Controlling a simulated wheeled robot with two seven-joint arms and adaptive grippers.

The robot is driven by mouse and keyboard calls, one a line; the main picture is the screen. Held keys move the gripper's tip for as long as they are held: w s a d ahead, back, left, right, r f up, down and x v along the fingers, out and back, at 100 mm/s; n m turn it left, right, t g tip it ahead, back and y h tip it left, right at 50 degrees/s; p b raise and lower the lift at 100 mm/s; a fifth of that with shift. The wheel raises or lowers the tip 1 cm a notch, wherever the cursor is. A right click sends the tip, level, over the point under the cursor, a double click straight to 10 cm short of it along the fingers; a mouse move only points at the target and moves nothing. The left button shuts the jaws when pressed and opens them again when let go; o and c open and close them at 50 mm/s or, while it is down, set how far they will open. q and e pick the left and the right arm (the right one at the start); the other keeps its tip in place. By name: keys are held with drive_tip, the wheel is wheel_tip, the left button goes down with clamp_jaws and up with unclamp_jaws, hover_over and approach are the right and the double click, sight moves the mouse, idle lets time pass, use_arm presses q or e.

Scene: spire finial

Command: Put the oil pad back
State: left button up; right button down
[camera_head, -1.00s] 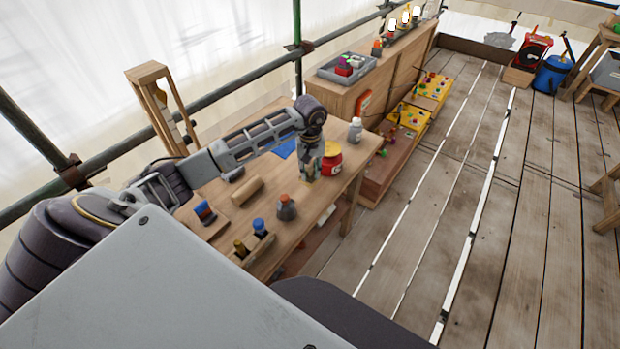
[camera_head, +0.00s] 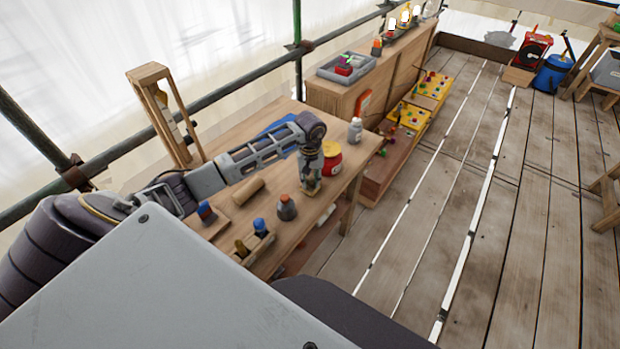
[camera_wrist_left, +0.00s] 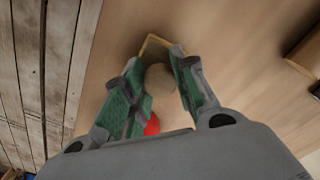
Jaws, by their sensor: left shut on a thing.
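My left gripper (camera_head: 311,188) is over the right part of the wooden workbench (camera_head: 222,232), left of the red jar (camera_head: 331,159). In the left wrist view its green fingers (camera_wrist_left: 162,92) are shut on a small round beige thing (camera_wrist_left: 160,80), which looks like the oil pad. A tan, square-edged piece (camera_wrist_left: 153,47) shows just beyond it; I cannot tell whether the two are joined. In the head view the held thing is mostly hidden by the fingers. My right gripper is not in view.
A grey bottle with an orange cap (camera_head: 286,208) stands close to the gripper. A wooden roll (camera_head: 247,191), a blue-capped bottle (camera_head: 259,226) and a white bottle (camera_head: 355,131) are on the bench. A wooden frame (camera_head: 165,115) stands at the back left.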

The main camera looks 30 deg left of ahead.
sight(310, 178)
use_arm(q)
drive_tip(key=shift+f, duration=0.1)
drive_tip(key=o, duration=0.9)
drive_tip(key=shift+r, duration=0.35)
wheel_tip(310, 178, up, 10)
drive_tip(key=shift+f+b, duration=0.1)
drive_tip(key=shift+b, duration=0.85)
drive_tip(key=shift+r, duration=0.85)
